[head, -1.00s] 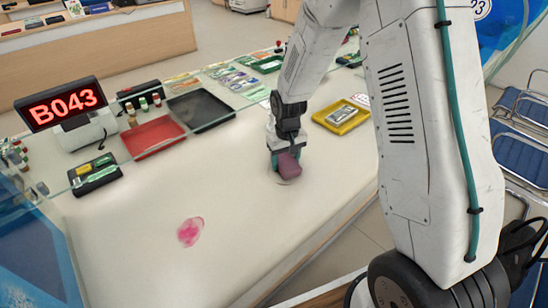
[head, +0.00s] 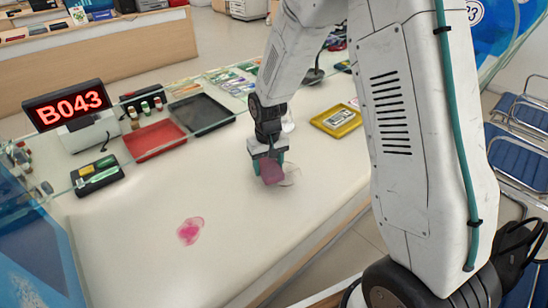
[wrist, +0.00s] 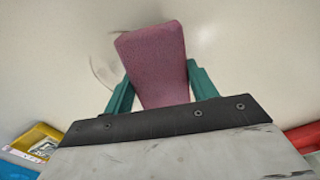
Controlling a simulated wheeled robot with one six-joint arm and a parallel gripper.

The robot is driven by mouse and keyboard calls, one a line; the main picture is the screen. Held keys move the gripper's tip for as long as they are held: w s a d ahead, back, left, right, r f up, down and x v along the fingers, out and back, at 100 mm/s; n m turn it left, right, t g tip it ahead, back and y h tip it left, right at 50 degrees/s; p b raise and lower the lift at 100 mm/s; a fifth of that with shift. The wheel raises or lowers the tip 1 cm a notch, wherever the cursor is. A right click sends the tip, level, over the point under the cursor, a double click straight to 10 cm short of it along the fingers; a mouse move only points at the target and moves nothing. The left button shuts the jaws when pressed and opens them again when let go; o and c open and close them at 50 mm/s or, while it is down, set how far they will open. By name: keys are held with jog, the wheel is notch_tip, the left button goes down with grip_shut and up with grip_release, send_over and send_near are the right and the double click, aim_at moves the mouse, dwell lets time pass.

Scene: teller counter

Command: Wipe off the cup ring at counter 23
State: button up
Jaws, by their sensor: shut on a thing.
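My gripper (head: 267,160) is shut on a dull maroon block (head: 272,172), which looks like a sponge or eraser. In the wrist view the block (wrist: 155,62) sits between the green fingers and points away from me. A faint grey-brown cup ring (head: 291,176) lies on the white counter (head: 225,262) just right of the block. Part of the ring also shows as a thin dark arc in the wrist view (wrist: 101,72), left of the block. The block hides some of it. I cannot tell whether the block touches the counter.
A pink stain (head: 190,231) lies nearer the front of the counter. A red tray (head: 154,139), a black tray (head: 201,114) and a yellow tray (head: 337,120) stand behind. A B043 display (head: 67,106) is at the back left. The counter's front middle is clear.

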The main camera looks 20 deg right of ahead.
jog(key=shift+r, duration=2.55)
